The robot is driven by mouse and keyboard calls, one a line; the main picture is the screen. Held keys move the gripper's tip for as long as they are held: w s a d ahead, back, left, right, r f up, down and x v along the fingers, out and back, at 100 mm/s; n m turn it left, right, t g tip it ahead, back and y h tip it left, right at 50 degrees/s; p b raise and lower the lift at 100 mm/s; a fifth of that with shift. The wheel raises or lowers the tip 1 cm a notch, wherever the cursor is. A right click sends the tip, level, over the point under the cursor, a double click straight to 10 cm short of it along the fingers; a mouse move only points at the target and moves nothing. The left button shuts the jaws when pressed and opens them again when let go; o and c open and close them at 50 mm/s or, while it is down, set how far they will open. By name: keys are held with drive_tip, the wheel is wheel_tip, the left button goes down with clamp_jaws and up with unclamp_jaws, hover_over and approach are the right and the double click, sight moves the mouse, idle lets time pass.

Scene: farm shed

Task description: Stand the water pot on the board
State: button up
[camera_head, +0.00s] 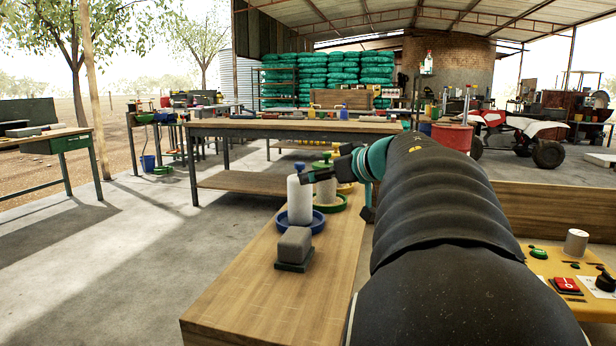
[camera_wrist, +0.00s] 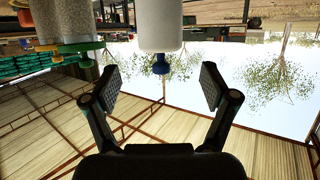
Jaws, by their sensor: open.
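A white cylindrical pot (camera_head: 299,205) stands upright in a blue dish on the wooden bench; it is likely the water pot. In the wrist view, which is upside down, a white pot (camera_wrist: 160,25) with a blue knob hangs from the top edge, in line with the gap between my fingers. My gripper (camera_head: 318,174) is open beside the pot's upper part in the head view; in the wrist view my gripper (camera_wrist: 163,88) has nothing between its pads. A grey block (camera_head: 294,244) sits on a small dark board (camera_head: 294,266), nearer on the bench.
A pot with a green lid (camera_head: 323,182) stands in a green dish behind the white pot. A yellow item shows partly behind it. The near part of the wooden bench (camera_head: 255,305) is clear. A yellow panel (camera_head: 560,285) with a red switch is at the right.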

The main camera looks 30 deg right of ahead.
drive_tip(key=v, duration=0.4)
drive_tip(key=shift+s+r, duration=0.1)
drive_tip(key=shift+s, duration=0.25)
